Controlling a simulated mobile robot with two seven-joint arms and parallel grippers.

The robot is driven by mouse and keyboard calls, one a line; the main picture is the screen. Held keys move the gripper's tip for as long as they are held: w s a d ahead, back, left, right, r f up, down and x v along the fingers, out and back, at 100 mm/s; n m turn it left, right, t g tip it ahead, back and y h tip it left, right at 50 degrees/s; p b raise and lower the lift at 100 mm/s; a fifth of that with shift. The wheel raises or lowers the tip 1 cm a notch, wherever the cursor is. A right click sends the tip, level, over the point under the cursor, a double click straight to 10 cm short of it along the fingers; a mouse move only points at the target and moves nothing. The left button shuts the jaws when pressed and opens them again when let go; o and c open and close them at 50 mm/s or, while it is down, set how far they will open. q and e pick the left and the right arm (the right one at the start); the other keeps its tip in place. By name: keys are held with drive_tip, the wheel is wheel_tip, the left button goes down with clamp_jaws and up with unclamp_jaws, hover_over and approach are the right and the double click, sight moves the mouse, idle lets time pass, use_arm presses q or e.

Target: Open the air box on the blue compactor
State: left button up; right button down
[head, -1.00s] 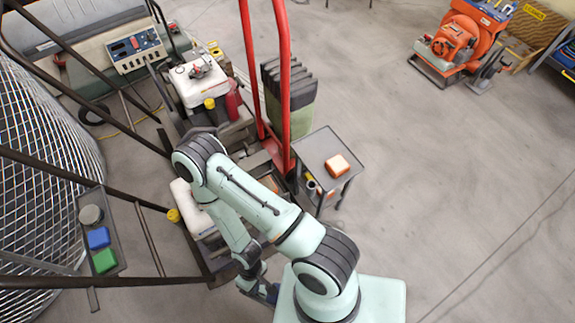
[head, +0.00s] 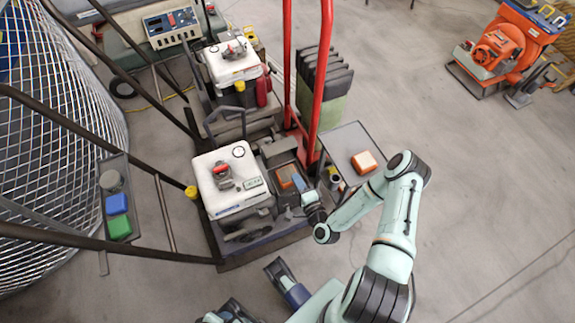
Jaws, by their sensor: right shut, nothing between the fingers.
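The near compactor (head: 262,247), with a bluish deck and a white tank (head: 230,178), stands left of centre in the head view. On its right side is a dark box, which I take for the air box (head: 288,178). An orange-brown insert shows in its top and a dark grey panel (head: 278,151) stands behind it, so it looks open. My right gripper (head: 311,200) is shut and empty, just right of this box. I cannot tell whether it touches it.
A second white-tanked compactor (head: 232,62) stands behind. Red handle bars (head: 325,75) rise beside it. A small grey table (head: 345,142) with an orange block (head: 364,161) stands to the right. A wire mesh guard (head: 60,170) is at left.

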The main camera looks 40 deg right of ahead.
sight(278, 150)
use_arm(q)
drive_tip(key=shift+t, duration=0.6)
drive_tip(key=shift+w+a+f+b, duration=0.4)
drive_tip(key=shift+w+f+b, duration=0.15)
drive_tip(key=shift+w+f, duration=0.25)
drive_tip(key=shift+w+a+f+b, duration=0.4)
drive_tip(key=shift+w+f+b, duration=0.15)
drive_tip(key=shift+w, duration=0.35)
use_arm(e)
drive_tip(key=shift+r+x, duration=0.2)
drive_tip(key=shift+x, duration=2)
drive_tip(key=shift+r+x, duration=0.15)
drive_tip(key=shift+x, duration=2.05)
drive_tip(key=shift+r+x, duration=0.2)
drive_tip(key=shift+x, duration=2.05)
drive_tip(key=shift+w, duration=0.1)
drive_tip(key=shift+x, duration=0.8)
use_arm(q)
drive_tip(key=shift+w+f+y, duration=0.15)
drive_tip(key=shift+y, duration=0.15)
use_arm(e)
drive_tip(key=shift+r, duration=0.1)
use_arm(q)
drive_tip(key=shift+a, duration=0.1)
use_arm(e)
drive_tip(key=shift+a, duration=0.1)
